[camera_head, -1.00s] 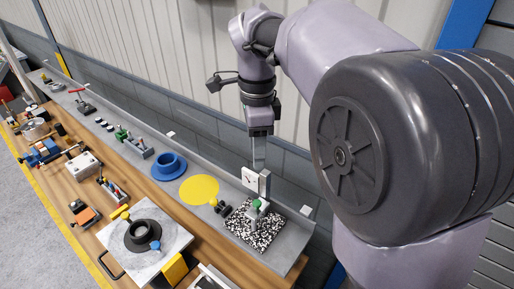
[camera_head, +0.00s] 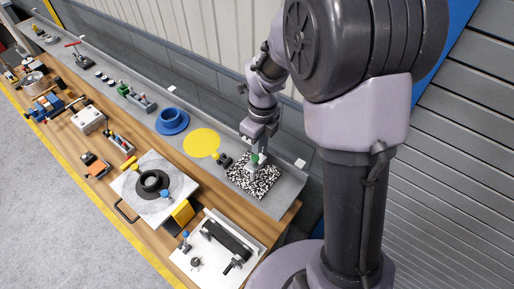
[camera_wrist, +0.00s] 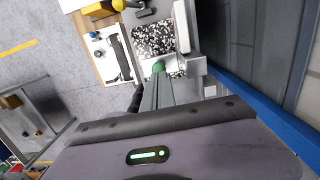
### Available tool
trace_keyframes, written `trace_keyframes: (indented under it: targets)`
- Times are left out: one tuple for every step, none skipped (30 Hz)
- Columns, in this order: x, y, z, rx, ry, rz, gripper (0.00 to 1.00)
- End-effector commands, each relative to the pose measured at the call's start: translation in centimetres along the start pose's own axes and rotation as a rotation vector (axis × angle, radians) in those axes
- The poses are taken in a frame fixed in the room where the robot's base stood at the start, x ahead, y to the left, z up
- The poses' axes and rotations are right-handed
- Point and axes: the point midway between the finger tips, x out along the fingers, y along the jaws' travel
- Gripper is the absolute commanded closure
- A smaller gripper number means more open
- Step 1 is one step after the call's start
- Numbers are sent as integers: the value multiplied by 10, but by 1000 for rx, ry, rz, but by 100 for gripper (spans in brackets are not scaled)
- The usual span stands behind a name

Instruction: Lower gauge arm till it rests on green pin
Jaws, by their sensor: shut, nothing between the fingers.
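A gauge stand sits on a black-and-white speckled plate (camera_head: 262,182) at the right end of the grey shelf. A green part (camera_head: 256,158), which may be the green pin, shows at the stand; it also shows in the wrist view (camera_wrist: 158,67). My gripper (camera_head: 259,148) is at the stand, just above the green part, and hides most of the gauge. In the wrist view my gripper (camera_wrist: 162,80) is shut, with its fingertips close to the green part. The fingers hold nothing. I cannot tell whether they touch the gauge arm or whether it rests on the pin.
A yellow disc (camera_head: 202,143) and a dark knobbed part (camera_head: 222,160) lie left of the plate. A blue flanged ring (camera_head: 172,121) is farther left. A white tray (camera_head: 185,262) and a marble plate with a black ring (camera_head: 152,181) are in front. A wall stands behind the shelf.

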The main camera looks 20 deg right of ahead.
Motion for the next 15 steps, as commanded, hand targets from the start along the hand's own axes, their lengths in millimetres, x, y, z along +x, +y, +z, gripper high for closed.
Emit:
trace_keyframes:
  targets:
    - [6,1,0,0,2,2,100]
    - [10,0,0,-1,1,2,100]
    - [15,0,0,-1,1,1,100]
    - [18,0,0,-1,0,0,100]
    - [20,0,0,-1,0,1,100]
    - [23,0,0,0,0,1,100]
    - [24,0,0,0,0,0,100]
    - [25,0,0,0,-1,0,100]
    - [26,0,0,0,-1,0,100]
    - [27,0,0,0,-1,0,100]
    - [27,0,0,0,-1,-1,100]
    - [27,0,0,0,-1,-1,100]
    - [27,0,0,0,-1,-1,100]
    - [27,0,0,0,-1,-1,100]
    - [27,0,0,-1,-1,-1,100]
